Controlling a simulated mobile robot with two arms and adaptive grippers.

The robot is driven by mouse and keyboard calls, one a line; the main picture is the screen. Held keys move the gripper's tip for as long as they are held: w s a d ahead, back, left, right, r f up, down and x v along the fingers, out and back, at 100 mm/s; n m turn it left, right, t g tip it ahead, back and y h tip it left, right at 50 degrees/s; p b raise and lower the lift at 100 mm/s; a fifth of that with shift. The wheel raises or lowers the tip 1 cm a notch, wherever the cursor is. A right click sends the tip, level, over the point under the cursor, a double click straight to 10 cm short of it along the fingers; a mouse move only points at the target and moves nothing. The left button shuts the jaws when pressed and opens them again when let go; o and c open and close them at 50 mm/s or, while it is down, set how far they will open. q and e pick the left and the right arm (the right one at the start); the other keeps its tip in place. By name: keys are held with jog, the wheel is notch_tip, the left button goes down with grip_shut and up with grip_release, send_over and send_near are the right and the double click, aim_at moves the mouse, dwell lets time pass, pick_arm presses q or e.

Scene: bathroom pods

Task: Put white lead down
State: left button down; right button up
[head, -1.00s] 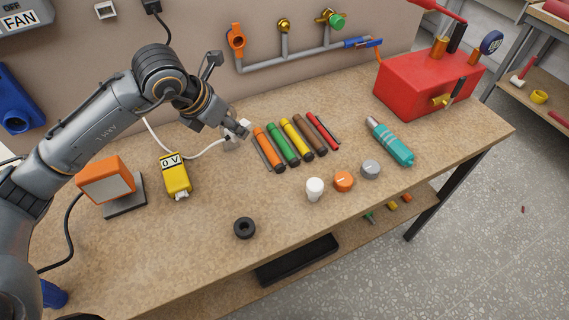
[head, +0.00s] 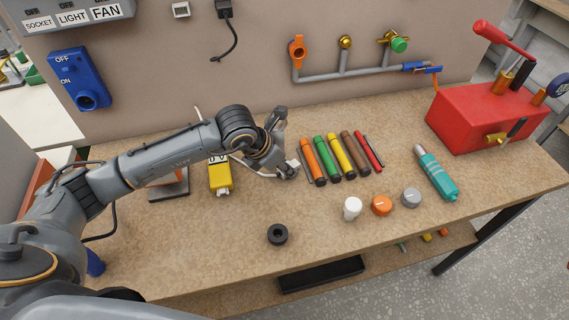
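The white lead (head: 240,160) shows as a thin white cable by the yellow 0 V meter (head: 220,175), running behind and beside my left gripper. A small pale piece shows at the lower finger; I cannot tell whether it is the lead's end, as the gripper hides much of it. My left gripper (head: 287,142) is low over the bench, just left of the orange stick, with its two fingers spread apart. I see nothing clamped between them. My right gripper is out of view.
Several coloured sticks (head: 340,156) lie right of the gripper. White, orange and grey knobs (head: 381,206), a black ring (head: 277,234) and a teal tool (head: 437,173) lie nearby. A red box (head: 485,115) stands at the right. The front left of the workbench (head: 215,245) is clear.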

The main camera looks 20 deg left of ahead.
pick_arm(q)
jog(key=shift+f, duration=0.1)
jog(key=c, duration=1.5)
grip_release()
jog(key=o, duration=0.5)
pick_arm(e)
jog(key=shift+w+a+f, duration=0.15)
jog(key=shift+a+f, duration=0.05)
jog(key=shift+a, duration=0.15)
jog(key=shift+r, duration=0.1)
pick_arm(q)
jog(key=shift+r, duration=0.25)
jog(key=b+v, duration=0.2)
jog(key=v, duration=1)
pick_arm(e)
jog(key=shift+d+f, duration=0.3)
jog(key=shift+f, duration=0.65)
